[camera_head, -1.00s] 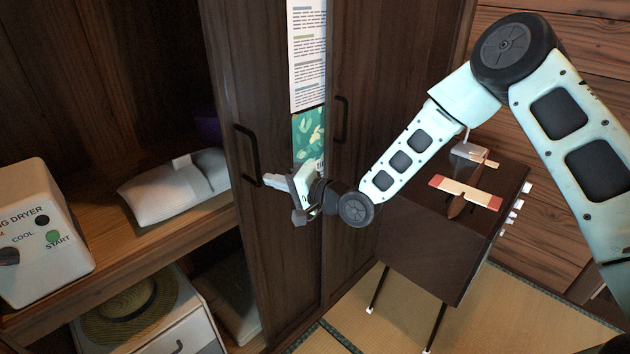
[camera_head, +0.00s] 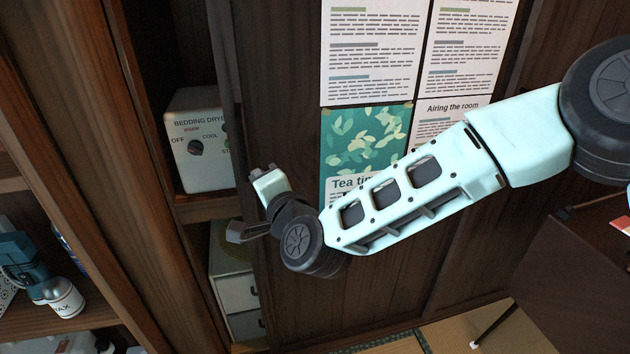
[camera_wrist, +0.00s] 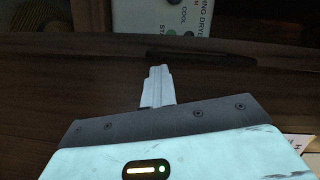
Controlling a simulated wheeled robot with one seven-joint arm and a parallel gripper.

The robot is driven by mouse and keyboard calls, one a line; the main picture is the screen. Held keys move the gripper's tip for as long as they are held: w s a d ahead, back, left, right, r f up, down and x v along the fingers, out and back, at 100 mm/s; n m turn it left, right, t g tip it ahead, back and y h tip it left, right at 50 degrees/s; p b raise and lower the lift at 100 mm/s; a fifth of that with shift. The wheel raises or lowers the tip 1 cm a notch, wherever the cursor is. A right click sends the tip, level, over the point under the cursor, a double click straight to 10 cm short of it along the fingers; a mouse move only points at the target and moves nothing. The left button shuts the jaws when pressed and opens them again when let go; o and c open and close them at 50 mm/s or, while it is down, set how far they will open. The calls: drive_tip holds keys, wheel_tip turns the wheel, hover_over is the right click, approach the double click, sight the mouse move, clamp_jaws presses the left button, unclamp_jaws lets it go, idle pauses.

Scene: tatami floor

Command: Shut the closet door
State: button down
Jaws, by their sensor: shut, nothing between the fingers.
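The closet door (camera_head: 290,110) is a dark wooden sliding panel with paper notices on it. In the head view it stands partly open, with a gap between its left edge and the wooden upright (camera_head: 95,150). My gripper (camera_head: 260,172) is at the door's left part, close against its face; contact cannot be made out. Its fingers are shut and empty. They also show in the wrist view (camera_wrist: 158,75), pointing at the dark wood (camera_wrist: 60,80).
A white bedding dryer (camera_head: 200,150) shows in the gap, above a white drawer box (camera_head: 236,293). Shelves at the left hold a blue-grey tool (camera_head: 22,262) and a white container (camera_head: 67,298).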

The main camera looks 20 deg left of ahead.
drive_tip(key=s+a+b, duration=0.2)
drive_tip(key=s+a, duration=0.8)
drive_tip(key=a, duration=0.3)
drive_tip(key=shift+a, duration=0.25)
